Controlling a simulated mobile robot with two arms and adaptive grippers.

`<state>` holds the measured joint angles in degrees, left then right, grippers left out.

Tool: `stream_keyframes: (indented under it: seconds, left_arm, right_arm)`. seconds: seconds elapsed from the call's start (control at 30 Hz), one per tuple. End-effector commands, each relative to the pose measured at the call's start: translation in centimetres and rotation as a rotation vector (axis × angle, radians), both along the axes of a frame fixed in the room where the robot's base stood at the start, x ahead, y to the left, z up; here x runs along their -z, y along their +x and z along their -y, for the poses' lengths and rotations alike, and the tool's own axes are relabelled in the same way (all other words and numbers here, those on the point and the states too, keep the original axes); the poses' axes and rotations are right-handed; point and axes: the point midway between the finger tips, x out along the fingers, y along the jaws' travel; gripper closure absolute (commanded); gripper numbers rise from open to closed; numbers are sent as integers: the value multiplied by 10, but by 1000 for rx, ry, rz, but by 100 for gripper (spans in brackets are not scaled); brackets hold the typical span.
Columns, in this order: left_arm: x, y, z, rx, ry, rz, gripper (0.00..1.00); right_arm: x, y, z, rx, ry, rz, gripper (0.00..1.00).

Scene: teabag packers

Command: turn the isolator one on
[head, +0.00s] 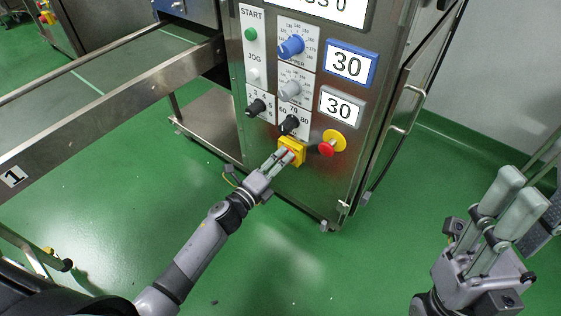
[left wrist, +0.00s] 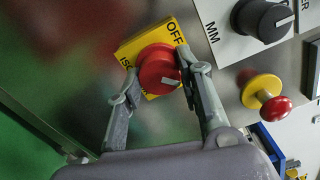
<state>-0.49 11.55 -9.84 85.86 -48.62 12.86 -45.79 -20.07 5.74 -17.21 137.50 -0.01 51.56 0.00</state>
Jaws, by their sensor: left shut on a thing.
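The isolator is a red round knob (left wrist: 158,69) on a yellow plate (left wrist: 130,48) lettered "OFF" and "ISO…", the rest hidden. A pale mark on the knob lies away from the "OFF" lettering. In the head view the yellow plate (head: 296,143) is low on the steel machine's front. My left gripper (head: 284,157) reaches it from below left. In the left wrist view its fingers (left wrist: 160,84) sit on both sides of the knob, shut on it. My right gripper (head: 510,195) is raised at the lower right, far from the panel, with nothing visible in it; its finger gap is unclear.
A red emergency button (head: 327,149) on a yellow base sits just right of the isolator. A black dial (head: 289,124) is just above. The conveyor (head: 110,75) runs left. A door handle (head: 408,112) projects at right. The green floor (head: 270,260) in front is mostly clear.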

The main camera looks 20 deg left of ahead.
Motion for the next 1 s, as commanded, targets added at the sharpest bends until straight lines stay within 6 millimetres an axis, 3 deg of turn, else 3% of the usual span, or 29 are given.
stream_keyframes:
  seconds: [0.47,0.5,0.77,1.0]
  left_arm:
    - [1,-1,1,2,15,4,94]
    - [1,-1,1,2,15,4,64]
    - [1,0,0,1,13,3,47]
    - [0,0,0,0,11,4,46]
  right_arm:
    - [0,0,0,0,0,0,64]
    - [0,0,0,0,0,0,64]
    - [0,0,0,0,0,0,64]
    - [0,0,0,0,0,1,64]
